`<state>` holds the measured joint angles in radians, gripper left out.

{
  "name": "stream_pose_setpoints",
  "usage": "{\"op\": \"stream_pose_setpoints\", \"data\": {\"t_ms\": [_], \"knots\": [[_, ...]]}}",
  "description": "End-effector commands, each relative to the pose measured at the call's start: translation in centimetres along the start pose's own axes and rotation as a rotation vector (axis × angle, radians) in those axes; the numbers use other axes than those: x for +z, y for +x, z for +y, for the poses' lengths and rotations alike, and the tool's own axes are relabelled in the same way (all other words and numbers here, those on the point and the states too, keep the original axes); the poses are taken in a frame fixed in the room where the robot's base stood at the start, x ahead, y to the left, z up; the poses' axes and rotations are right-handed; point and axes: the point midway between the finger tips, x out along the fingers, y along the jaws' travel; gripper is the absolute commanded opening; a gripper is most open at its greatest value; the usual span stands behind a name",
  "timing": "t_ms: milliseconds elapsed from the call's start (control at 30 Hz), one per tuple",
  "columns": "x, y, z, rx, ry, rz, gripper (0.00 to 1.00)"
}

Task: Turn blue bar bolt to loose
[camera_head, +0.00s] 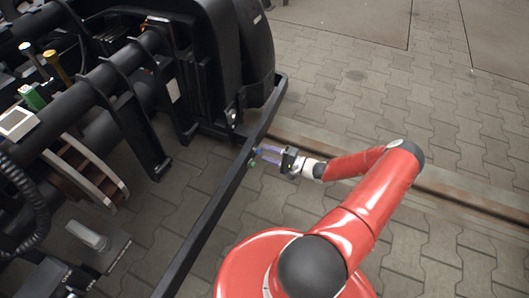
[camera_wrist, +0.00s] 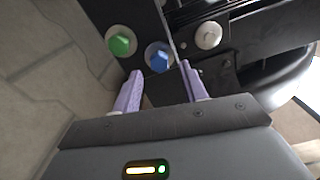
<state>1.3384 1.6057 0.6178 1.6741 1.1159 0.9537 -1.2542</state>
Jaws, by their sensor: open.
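The blue bar bolt (camera_wrist: 159,58) sits on the dark bar (camera_wrist: 138,20) in the wrist view, just beyond my fingertips and between their lines. A green bolt (camera_wrist: 121,41) is to its left on the same bar. My gripper (camera_wrist: 160,78) has two pale purple fingers, spread apart with nothing between them. In the head view my gripper (camera_head: 262,155) reaches left to the long black bar (camera_head: 205,222). Small green and blue spots show at the fingertips there, too small to tell apart well.
A grey-white bolt (camera_wrist: 208,35) sits on a dark part right of the blue bolt. The black bogie frame (camera_head: 130,60) fills the left of the head view. A rail (camera_head: 450,190) runs behind my arm. Paving (camera_head: 350,75) at the upper right is clear.

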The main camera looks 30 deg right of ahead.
Motion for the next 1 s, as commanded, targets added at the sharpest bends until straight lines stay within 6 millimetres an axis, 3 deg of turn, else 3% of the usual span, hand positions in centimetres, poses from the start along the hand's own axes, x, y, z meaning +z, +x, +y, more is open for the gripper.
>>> {"op": "stream_pose_setpoints", "data": {"t_ms": [200, 333, 1000], "knots": [[-0.1, -3.8, 0.0, 0.002, -0.002, 0.002, 0.43], [0.0, -5.0, 0.0, 0.001, 0.0, 0.001, 0.43], [0.2, -5.2, -0.4, 0.014, -0.006, -0.016, 0.43]]}}
